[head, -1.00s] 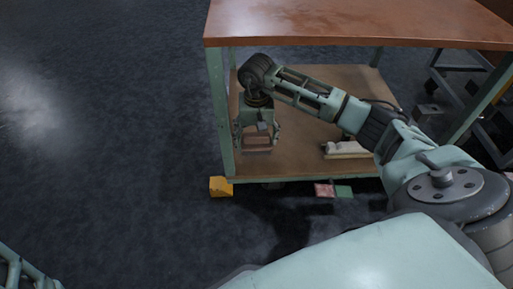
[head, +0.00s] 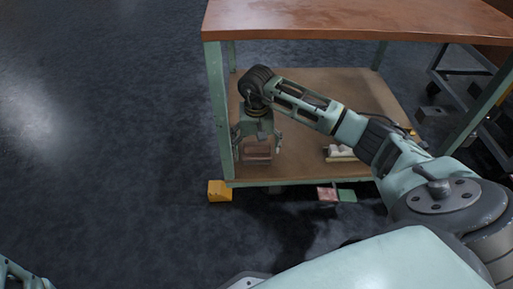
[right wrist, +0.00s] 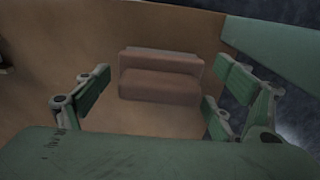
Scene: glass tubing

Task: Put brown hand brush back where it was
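The brown hand brush (head: 257,153) is on the brown lower shelf of the table, near the front left leg. It appears as a brown stepped block in the right wrist view (right wrist: 160,77). My right gripper (head: 258,143) is above the brush, pointing down. In the right wrist view its green fingers (right wrist: 157,92) stand wide apart, with the brush framed between them and clear gaps on both sides. Only a bit of my left arm shows at the bottom left of the head view; its gripper cannot be made out.
The lower shelf (head: 300,168) also carries a pale object (head: 340,151) to the right. The table's brown top (head: 340,20) overhangs my right arm. Dark floor at left is clear.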

